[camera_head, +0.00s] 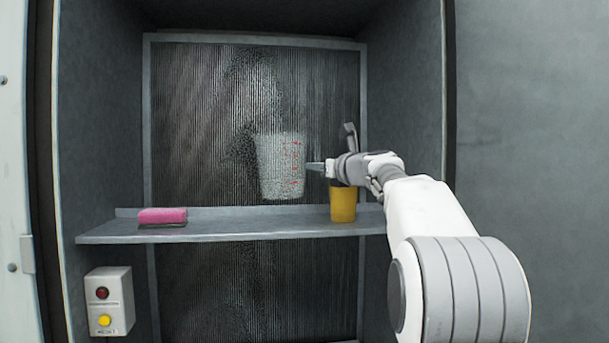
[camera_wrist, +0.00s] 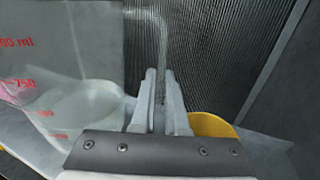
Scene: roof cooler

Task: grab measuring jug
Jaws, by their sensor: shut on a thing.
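The measuring jug (camera_head: 281,165) is translucent with red markings. It is upright in front of the ribbed panel, with its base apparently above the shelf. In the wrist view the jug (camera_wrist: 60,60) fills the left side, with its red numbers showing. My gripper (camera_head: 317,166) reaches in from the right at the jug's side. In the wrist view my gripper's fingers (camera_wrist: 161,105) are closed on the jug's thin clear handle. The exact contact is partly hidden between the fingers.
A yellow cup (camera_head: 343,205) stands on the grey shelf (camera_head: 240,228), just below my wrist; it also shows in the wrist view (camera_wrist: 211,125). A pink sponge-like block (camera_head: 162,215) lies at the shelf's left. A button box (camera_head: 109,301) is below left. The shelf's middle is clear.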

